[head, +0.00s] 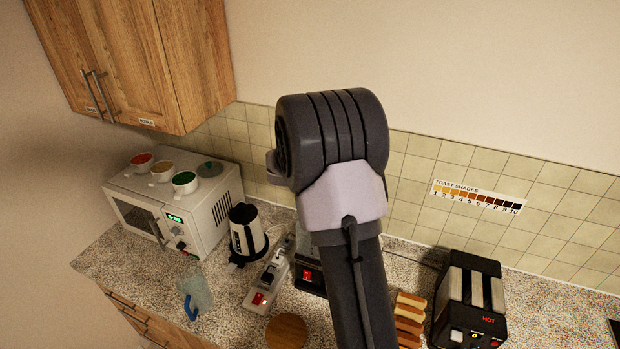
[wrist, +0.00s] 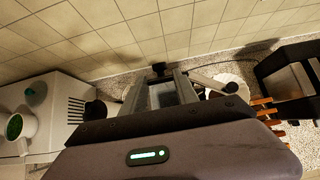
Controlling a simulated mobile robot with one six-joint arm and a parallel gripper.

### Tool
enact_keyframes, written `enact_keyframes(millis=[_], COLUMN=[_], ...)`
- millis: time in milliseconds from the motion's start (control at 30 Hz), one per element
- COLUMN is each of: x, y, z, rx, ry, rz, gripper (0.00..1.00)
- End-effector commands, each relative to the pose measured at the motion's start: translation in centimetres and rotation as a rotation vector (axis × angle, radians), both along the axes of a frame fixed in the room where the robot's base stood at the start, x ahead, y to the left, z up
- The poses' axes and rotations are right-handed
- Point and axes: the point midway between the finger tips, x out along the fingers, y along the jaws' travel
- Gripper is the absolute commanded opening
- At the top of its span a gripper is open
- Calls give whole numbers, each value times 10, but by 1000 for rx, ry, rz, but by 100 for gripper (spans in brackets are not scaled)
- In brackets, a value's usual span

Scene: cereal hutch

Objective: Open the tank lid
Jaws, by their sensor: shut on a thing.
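A machine with a red switch (head: 308,277) stands on the counter in the head view, mostly hidden behind my arm. In the wrist view its grey, box-like tank (wrist: 163,96) lies just past my gripper's dark body. A small black piece (wrist: 159,69), which looks like part of the tank lid, shows at the tank's far edge. My gripper (wrist: 160,82) is at the tank and shut on what appears to be the lid. The contact is mostly hidden, and I cannot tell how far the lid is raised.
A kettle (head: 248,236) and a power strip (head: 268,282) stand left of the machine. A microwave (head: 180,205) with several cups on top is further left. A toaster (head: 470,298) and bread slices (head: 410,318) are on the right. The tiled wall (head: 420,165) is close behind.

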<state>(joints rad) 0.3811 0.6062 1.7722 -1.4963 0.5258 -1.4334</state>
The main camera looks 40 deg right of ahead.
Motion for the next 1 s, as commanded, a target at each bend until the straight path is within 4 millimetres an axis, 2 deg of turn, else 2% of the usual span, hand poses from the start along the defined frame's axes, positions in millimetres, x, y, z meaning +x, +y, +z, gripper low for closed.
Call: enact_keyframes(millis=[33,100,500,1000], x=[4,9,31,40], y=[-7,-15,-52,-66], z=[10,13,20,19], rx=[-2,-4,-5,-6], ry=[-4,-3,-5,-7], rz=[-2,-1,-1,1], gripper=[0,0,0,0])
